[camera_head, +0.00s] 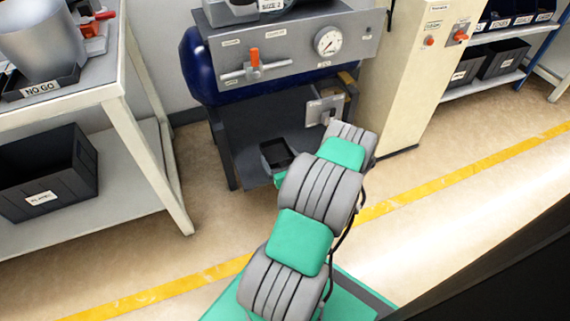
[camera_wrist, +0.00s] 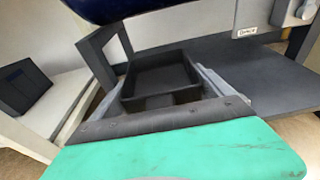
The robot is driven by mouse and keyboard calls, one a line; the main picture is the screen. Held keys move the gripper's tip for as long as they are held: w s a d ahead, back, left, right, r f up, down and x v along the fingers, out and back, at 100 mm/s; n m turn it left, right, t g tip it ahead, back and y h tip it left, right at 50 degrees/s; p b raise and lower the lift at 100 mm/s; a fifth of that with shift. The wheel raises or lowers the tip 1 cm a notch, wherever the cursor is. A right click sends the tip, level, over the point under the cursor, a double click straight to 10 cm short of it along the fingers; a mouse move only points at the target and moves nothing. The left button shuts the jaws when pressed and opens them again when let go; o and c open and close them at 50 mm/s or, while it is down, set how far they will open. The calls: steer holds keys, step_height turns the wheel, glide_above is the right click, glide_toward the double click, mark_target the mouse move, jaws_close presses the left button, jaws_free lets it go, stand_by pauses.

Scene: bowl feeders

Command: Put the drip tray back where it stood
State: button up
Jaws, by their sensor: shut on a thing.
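The drip tray (camera_wrist: 160,82) is a small black open box, empty inside. In the wrist view it sits between the two grey fingers of my gripper (camera_wrist: 162,98), which is shut on it. In the head view the tray (camera_head: 277,154) shows level, at the front part of the dark lower shelf (camera_head: 245,130) of the blue-tank stand. I cannot tell whether it touches the shelf. My gripper is mostly hidden behind my arm in the head view. The dark shelf (camera_wrist: 255,75) also shows behind and right of the tray in the wrist view.
A blue tank (camera_head: 197,68) and a grey panel with a gauge (camera_head: 328,41) are above the shelf. A grey bracket box (camera_head: 322,110) stands at its right. A bench (camera_head: 125,95) stands left, a cream cabinet (camera_head: 410,80) right. The floor in front is clear.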

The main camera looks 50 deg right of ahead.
mark_target(285, 155)
steer(key=d+f+b, duration=0.1)
steer(key=d+f, duration=0.1)
steer(key=w+d+f+b, duration=0.1)
steer(key=d+f, duration=0.1)
steer(key=w+d+f+b, duration=0.1)
steer(key=d+f+b, duration=0.1)
steer(key=shift+w+d+f, duration=0.2)
steer(key=shift+d+f, duration=0.1)
steer(key=shift+f, duration=0.1)
steer(key=shift+d+f+b, duration=0.15)
steer(key=shift+f+b, duration=0.3)
steer(key=shift+f, duration=0.5)
steer(key=shift+d+f+b, duration=0.1)
steer(key=shift+f+b, duration=0.35)
steer(key=shift+f, duration=0.5)
steer(key=o, duration=1.2)
